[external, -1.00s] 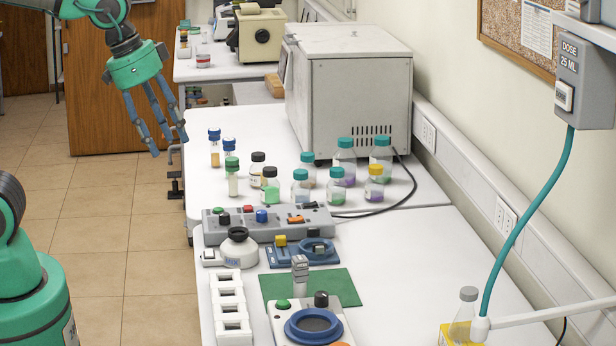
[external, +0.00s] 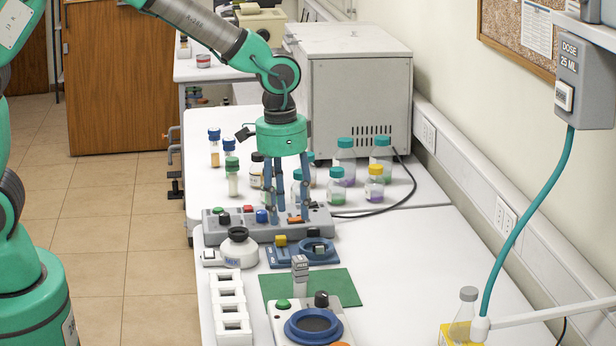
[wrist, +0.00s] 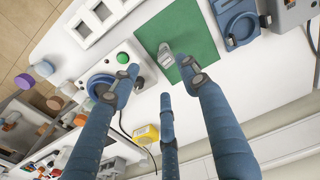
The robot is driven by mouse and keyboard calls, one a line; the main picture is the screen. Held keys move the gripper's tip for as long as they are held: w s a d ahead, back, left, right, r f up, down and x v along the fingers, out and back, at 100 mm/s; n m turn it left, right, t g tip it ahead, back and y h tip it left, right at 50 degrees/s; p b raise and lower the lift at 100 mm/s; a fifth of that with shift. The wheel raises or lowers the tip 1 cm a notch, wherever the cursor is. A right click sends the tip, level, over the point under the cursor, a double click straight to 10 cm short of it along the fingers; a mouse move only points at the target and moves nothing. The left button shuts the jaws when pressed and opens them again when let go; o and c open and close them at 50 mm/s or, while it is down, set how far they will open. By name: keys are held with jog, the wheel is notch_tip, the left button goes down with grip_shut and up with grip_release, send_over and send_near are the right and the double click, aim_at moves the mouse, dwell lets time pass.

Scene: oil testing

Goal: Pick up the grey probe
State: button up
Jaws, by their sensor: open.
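The grey probe (external: 300,268) stands upright on the green mat (external: 344,285), behind the device with the blue ring. In the wrist view the probe (wrist: 165,55) shows on the green mat (wrist: 200,30), beyond and between my fingertips, and clear of them. My gripper (external: 287,215) has several blue fingers. It is open and empty, pointing down, and in the external view it appears in front of the bottles and over the grey button box. Its spread fingers also fill the wrist view (wrist: 160,76).
The device with the blue ring (external: 315,325) and green knob stands in front of the mat. A white slotted rack (external: 230,305) and a white round bottle (external: 239,250) stand left. A blue fixture (external: 317,249) and button box (external: 245,228) lie behind.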

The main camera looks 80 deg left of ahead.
send_over(300, 283)
jog(key=a, duration=0.2)
jog(key=shift+g, duration=0.3)
notch_tip(300, 283, down, 5)
jog(key=shift+d+r, duration=0.1)
jog(key=shift+d, duration=0.05)
jog(key=shift+f, duration=0.2)
jog(key=shift+f+b, duration=0.5)
jog(key=shift+f, duration=3.7)
jog(key=shift+w+f+b, duration=0.1)
jog(key=shift+f+b, duration=0.35)
jog(key=shift+f, duration=2.15)
jog(key=shift+c, duration=0.6)
grip_shut()
